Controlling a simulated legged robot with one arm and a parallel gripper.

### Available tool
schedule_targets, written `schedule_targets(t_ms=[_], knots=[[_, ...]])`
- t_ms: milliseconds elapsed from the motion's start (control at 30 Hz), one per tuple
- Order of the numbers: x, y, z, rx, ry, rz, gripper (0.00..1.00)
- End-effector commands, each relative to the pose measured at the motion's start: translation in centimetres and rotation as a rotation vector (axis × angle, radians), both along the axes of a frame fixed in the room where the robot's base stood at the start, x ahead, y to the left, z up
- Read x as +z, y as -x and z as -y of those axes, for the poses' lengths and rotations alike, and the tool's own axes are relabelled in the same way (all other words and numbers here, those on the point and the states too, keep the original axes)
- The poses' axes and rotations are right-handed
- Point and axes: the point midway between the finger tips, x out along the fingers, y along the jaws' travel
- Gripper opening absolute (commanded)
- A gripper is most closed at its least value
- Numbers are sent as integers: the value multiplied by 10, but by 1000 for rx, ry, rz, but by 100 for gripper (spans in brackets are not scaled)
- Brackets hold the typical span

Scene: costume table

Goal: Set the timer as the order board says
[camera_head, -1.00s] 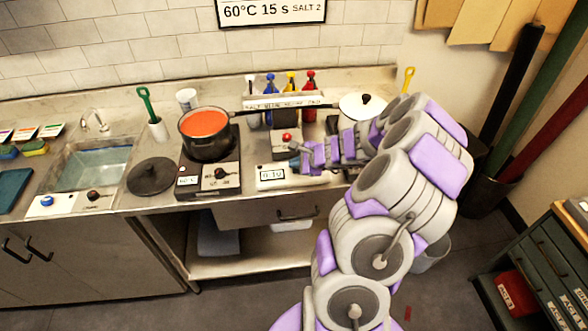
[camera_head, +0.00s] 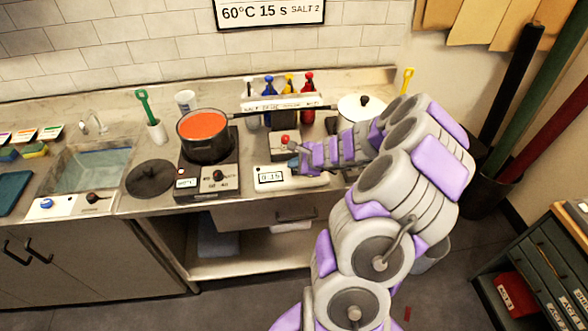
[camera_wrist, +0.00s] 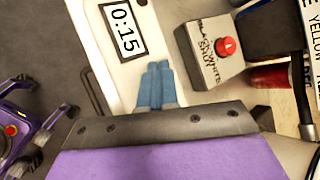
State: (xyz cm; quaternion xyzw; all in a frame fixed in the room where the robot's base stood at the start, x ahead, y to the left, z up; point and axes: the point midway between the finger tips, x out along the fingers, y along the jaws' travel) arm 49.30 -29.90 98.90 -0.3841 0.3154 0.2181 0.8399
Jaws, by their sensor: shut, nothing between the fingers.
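The order board (camera_head: 270,11) on the tiled wall reads "60°C 15 s SALT 2". The white timer (camera_head: 272,178) lies on the counter edge. In the wrist view the timer's display (camera_wrist: 123,30) reads 0:15. My gripper (camera_wrist: 156,66) is shut and empty, its blue fingertips together over the timer's white body beside the display. I cannot tell whether they touch it. Any timer button under the fingers is hidden. In the head view my gripper (camera_head: 294,161) is just above the timer, near its back edge.
A pot of red liquid (camera_head: 204,134) sits on a hot plate (camera_head: 208,183) to the left. A white lidded pot (camera_head: 361,106) and several coloured bottles stand behind.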

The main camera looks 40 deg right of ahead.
Motion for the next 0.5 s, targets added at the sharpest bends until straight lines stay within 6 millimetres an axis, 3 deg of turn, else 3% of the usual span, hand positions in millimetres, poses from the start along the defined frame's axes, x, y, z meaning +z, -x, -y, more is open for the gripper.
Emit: schedule_targets(t_ms=[500], knots=[[8, 0, -7, 1, 4, -1, 0]])
